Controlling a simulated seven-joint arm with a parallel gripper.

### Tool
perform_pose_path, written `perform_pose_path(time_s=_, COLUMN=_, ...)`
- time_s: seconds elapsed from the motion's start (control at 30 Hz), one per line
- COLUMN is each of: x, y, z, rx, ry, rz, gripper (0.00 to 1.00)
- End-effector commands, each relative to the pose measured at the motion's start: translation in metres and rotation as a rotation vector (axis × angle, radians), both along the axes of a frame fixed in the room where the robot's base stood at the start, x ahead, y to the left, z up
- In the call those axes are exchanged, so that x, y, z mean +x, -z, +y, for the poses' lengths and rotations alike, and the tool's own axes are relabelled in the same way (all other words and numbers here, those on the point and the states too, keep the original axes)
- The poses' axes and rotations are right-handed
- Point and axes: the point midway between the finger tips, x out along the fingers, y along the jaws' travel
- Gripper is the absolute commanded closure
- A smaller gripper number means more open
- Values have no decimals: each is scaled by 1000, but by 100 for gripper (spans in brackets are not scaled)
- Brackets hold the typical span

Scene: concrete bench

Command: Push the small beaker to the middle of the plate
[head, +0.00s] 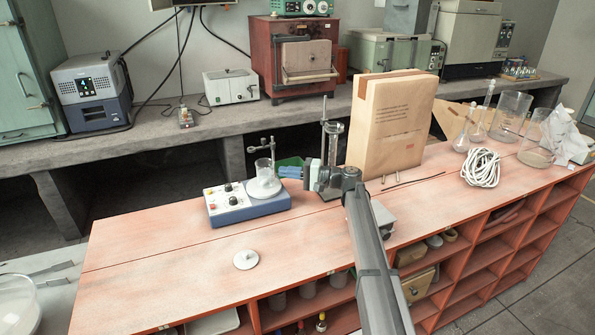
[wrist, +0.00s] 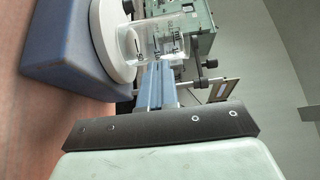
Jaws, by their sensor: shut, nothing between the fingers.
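The small beaker (head: 265,168) is clear glass and stands upright on the round white plate (head: 252,192) of a blue stirrer. In the head view it looks near the plate's middle, slightly to the back. In the wrist view the beaker (wrist: 138,42) and the plate (wrist: 104,62) appear turned sideways. My gripper (head: 281,172) is shut and empty, with its blue fingers pointing left at the beaker's side. In the wrist view my fingertips (wrist: 157,68) are at the beaker's wall; I cannot tell whether they touch it.
A clamp stand rod (head: 272,150) rises behind the beaker. A glass vessel on a stand (head: 332,140) and a paper bag (head: 390,125) stand right of it. A white disc (head: 245,260) lies in front. The bench's left side is clear.

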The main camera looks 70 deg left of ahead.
Motion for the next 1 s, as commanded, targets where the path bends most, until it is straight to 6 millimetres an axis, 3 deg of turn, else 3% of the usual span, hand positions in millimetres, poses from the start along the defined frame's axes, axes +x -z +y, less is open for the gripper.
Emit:
perform_pose_path(time_s=0.5, x=-8, y=0, z=-2, rx=0, ry=-1, rz=0, gripper=100)
perform_pose_path(time_s=0.73, x=-28, y=0, z=-7, rx=0, ry=-1, rz=0, gripper=100)
perform_pose_path(time_s=1.0, x=-27, y=0, z=-5, rx=0, ry=0, rz=0, gripper=100)
